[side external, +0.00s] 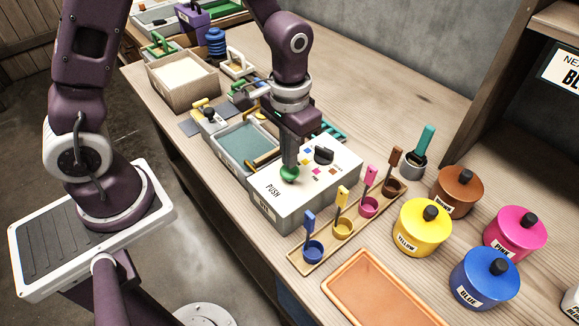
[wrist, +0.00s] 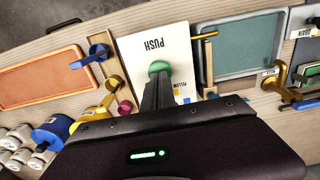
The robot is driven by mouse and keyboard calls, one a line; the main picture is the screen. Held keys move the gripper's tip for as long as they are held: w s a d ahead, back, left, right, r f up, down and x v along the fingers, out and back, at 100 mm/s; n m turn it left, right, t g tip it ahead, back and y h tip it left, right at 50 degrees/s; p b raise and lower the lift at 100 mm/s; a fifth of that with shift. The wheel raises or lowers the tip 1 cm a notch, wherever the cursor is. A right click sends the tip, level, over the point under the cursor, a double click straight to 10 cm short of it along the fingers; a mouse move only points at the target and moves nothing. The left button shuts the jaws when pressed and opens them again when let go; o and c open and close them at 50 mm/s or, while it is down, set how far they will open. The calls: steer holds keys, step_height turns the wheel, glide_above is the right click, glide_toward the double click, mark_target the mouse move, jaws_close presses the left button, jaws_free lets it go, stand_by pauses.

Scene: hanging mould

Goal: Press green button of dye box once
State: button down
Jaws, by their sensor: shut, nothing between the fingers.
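The dye box (side external: 330,187) is a white-topped grey box on the bench, marked PUSH, with small coloured squares and a dark knob on top. Its green button (side external: 289,174) is round and sits near the PUSH lettering. My gripper (side external: 290,163) is shut and empty, pointing down with its fingertips at the button; I cannot tell whether they touch it or how far it is pressed. In the wrist view the shut fingers (wrist: 158,80) reach the green button (wrist: 159,67), covering part of it, on the white box top (wrist: 150,42).
A rack of small dye cups (side external: 343,228) with brushes stands right of the box. Yellow (side external: 421,234), brown (side external: 463,183), pink (side external: 520,225) and blue (side external: 484,282) lidded pots stand further right. An orange tray (side external: 370,300) lies in front. A blue-grey tray (side external: 245,145) sits left.

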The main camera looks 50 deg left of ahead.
stand_by(0.4)
steer(key=shift+f, duration=1.45)
steer(key=shift+r, duration=0.85)
steer(key=shift+r, duration=3.15)
steer(key=s+a+r+t, duration=0.4)
steer(key=s+r+t, duration=0.1)
steer(key=s+r, duration=0.9)
steer(key=shift+s+a+t, duration=0.2)
steer(key=shift+s+t, duration=0.1)
steer(key=shift+s, duration=0.65)
steer(key=shift+r, duration=0.1)
